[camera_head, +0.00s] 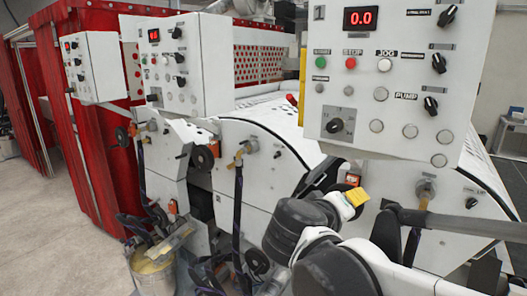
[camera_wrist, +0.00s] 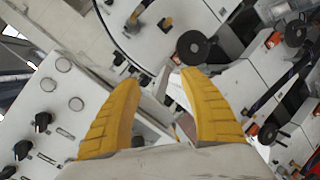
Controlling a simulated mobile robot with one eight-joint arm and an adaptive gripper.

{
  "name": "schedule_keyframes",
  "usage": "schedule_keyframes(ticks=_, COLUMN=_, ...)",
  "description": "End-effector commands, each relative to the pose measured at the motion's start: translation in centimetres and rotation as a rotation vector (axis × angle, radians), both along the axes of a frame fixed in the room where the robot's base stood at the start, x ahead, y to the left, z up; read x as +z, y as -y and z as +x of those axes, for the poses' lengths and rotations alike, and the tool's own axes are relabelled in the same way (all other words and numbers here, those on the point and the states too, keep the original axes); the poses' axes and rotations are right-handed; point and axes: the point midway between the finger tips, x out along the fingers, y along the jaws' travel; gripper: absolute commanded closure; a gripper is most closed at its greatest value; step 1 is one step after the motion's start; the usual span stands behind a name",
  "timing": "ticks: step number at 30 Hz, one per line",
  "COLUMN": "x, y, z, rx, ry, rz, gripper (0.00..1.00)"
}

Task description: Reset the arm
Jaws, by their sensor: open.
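My gripper (camera_wrist: 158,78) shows its two yellow fingers spread apart in the wrist view, with nothing held between them. In the head view my arm rises from the bottom right, with dark joints and white links. A yellow part of my gripper (camera_head: 356,197) shows there below the near control panel (camera_head: 345,95), in front of the coater's white body. The near panel carries a red "0.0" display, a green and a red button, and several black knobs. It also shows, turned, at the left of the wrist view (camera_wrist: 48,85), beside the left finger.
Two more control panels (camera_head: 205,95) (camera_head: 98,62) stand farther left on the white coater body (camera_head: 255,190). Red curtains (camera_head: 75,130) hang behind them. A metal bucket (camera_head: 153,272) stands at the lower left. Open floor (camera_head: 50,215) lies left of it.

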Motion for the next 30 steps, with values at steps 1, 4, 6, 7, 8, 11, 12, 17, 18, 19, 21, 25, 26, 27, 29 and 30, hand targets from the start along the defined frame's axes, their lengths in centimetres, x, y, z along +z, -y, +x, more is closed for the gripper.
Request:
schedule_keyframes(ticks=1, x=-5.5, y=1.6, z=-1.7, rx=-0.015, ry=-0.051, rz=0.066, gripper=0.49)
schedule_keyframes(ticks=4, x=-13.2, y=3.2, z=-5.3, rx=-0.023, ry=-0.153, rz=0.222, gripper=0.49)
schedule_keyframes(ticks=6, x=-18.7, y=3.5, z=-7.9, rx=-0.023, ry=-0.209, rz=0.345, gripper=0.49)
schedule_keyframes(ticks=7, x=-20.9, y=3.5, z=-9.0, rx=-0.022, ry=-0.228, rz=0.399, gripper=0.49)
schedule_keyframes(ticks=8, x=-23.0, y=3.4, z=-10.1, rx=-0.020, ry=-0.242, rz=0.453, gripper=0.49)
schedule_keyframes(ticks=11, x=-28.7, y=2.3, z=-12.9, rx=-0.004, ry=-0.271, rz=0.620, gripper=0.49)
schedule_keyframes(ticks=12, x=-30.4, y=1.8, z=-13.8, rx=0.003, ry=-0.274, rz=0.678, gripper=0.49)
schedule_keyframes(ticks=17, x=-34.3, y=0.1, z=-15.8, rx=0.027, ry=-0.263, rz=0.840, gripper=0.49)
schedule_keyframes(ticks=18, x=-34.7, y=-0.2, z=-16.0, rx=0.032, ry=-0.261, rz=0.862, gripper=0.49)
schedule_keyframes(ticks=19, x=-34.9, y=-0.4, z=-16.1, rx=0.034, ry=-0.259, rz=0.873, gripper=0.49)
schedule_keyframes(ticks=21, x=-35.0, y=-0.6, z=-16.2, rx=0.038, ry=-0.255, rz=0.891, gripper=0.49)
schedule_keyframes(ticks=25, x=-34.8, y=-0.7, z=-16.3, rx=0.040, ry=-0.255, rz=0.895, gripper=0.49)
schedule_keyframes(ticks=26, x=-34.7, y=-0.7, z=-16.3, rx=0.040, ry=-0.255, rz=0.895, gripper=0.49)
schedule_keyframes(ticks=27, x=-34.7, y=-0.7, z=-16.2, rx=0.040, ry=-0.255, rz=0.895, gripper=0.49)
schedule_keyframes(ticks=29, x=-34.7, y=-0.7, z=-16.3, rx=0.039, ry=-0.256, rz=0.895, gripper=0.49)
schedule_keyframes(ticks=30, x=-34.7, y=-0.7, z=-16.3, rx=0.039, ry=-0.256, rz=0.895, gripper=0.49)
